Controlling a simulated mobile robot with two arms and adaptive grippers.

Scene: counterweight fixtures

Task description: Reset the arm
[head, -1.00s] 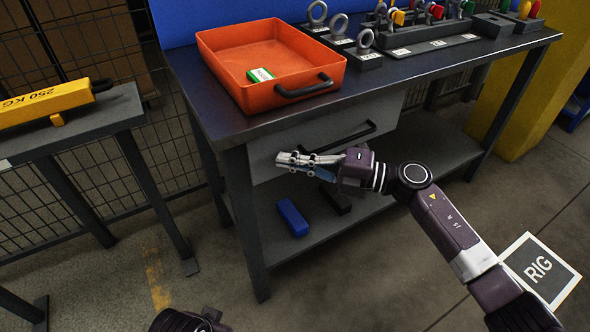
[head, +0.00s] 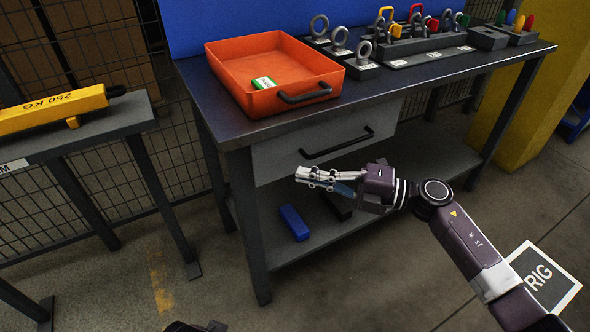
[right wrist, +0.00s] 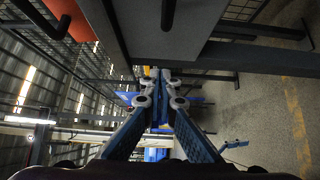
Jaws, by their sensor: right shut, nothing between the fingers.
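My right arm comes in from the lower right in the head view. Its gripper (head: 305,174) is shut and empty, in front of the workbench's closed grey drawer (head: 330,140), with the black drawer handle a little above it. In the right wrist view the fingers (right wrist: 160,80) meet with nothing between them. The drawer's front (right wrist: 185,30) also shows there. Only a small dark part at the bottom edge of the head view may belong to my left arm. My left gripper does not show.
The workbench (head: 420,90) bears an orange tray (head: 330,91) with a green-and-white item (head: 264,83), lifting eyes (head: 340,36) and coloured shackles. A blue block (head: 294,222) lies on its lower shelf. A yellow 250 KG beam (head: 50,108) rests on a stand at left. Open floor lies in front.

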